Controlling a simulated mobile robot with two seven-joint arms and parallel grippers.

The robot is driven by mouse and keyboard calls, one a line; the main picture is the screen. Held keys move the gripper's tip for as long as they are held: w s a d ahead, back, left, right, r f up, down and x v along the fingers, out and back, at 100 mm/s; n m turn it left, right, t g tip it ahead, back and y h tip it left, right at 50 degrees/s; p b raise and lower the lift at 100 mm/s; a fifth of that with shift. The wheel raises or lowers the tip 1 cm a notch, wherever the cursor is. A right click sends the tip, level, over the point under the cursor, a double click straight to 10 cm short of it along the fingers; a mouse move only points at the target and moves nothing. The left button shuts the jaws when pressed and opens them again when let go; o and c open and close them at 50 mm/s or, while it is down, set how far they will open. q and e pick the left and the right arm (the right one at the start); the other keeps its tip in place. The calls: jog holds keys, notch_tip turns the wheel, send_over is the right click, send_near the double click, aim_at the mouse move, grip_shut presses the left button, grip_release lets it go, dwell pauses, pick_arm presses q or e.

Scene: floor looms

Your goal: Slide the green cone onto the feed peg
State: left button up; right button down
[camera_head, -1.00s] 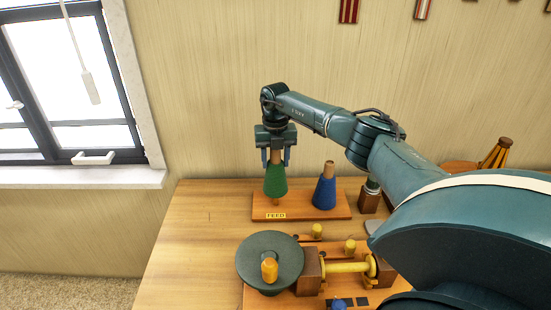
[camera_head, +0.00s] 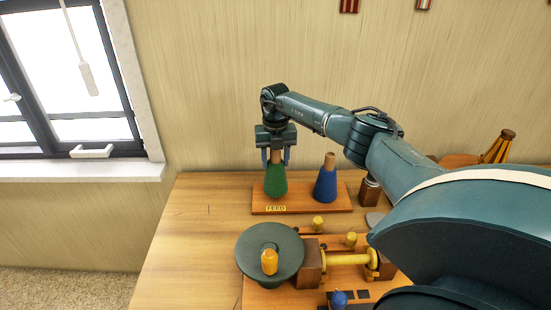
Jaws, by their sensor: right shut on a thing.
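The green cone (camera_head: 275,184) stands upright at the left end of the wooden feed board (camera_head: 318,206), above the FEED label. My right gripper (camera_head: 276,160) points straight down and is shut on the wooden top of the cone. The feed peg is hidden; the cone covers the place where it showed before, and its base is at or very near the board. My left gripper is not in view.
A blue cone (camera_head: 326,184) stands close by on the same board. In front is a winder with a dark green wheel (camera_head: 270,254) and a yellow spindle (camera_head: 347,259). The table's left part (camera_head: 195,235) is clear.

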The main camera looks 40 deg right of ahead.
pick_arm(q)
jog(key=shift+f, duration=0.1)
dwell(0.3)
pick_arm(e)
jog(key=shift+f, duration=0.5)
pick_arm(q)
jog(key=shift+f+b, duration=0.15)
jog(key=shift+b, duration=0.2)
pick_arm(e)
jog(key=shift+f, duration=0.1)
pick_arm(q)
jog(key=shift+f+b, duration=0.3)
jog(key=shift+b, duration=0.3)
pick_arm(e)
jog(key=shift+f, duration=1)
jog(key=c, duration=0.6)
grip_release()
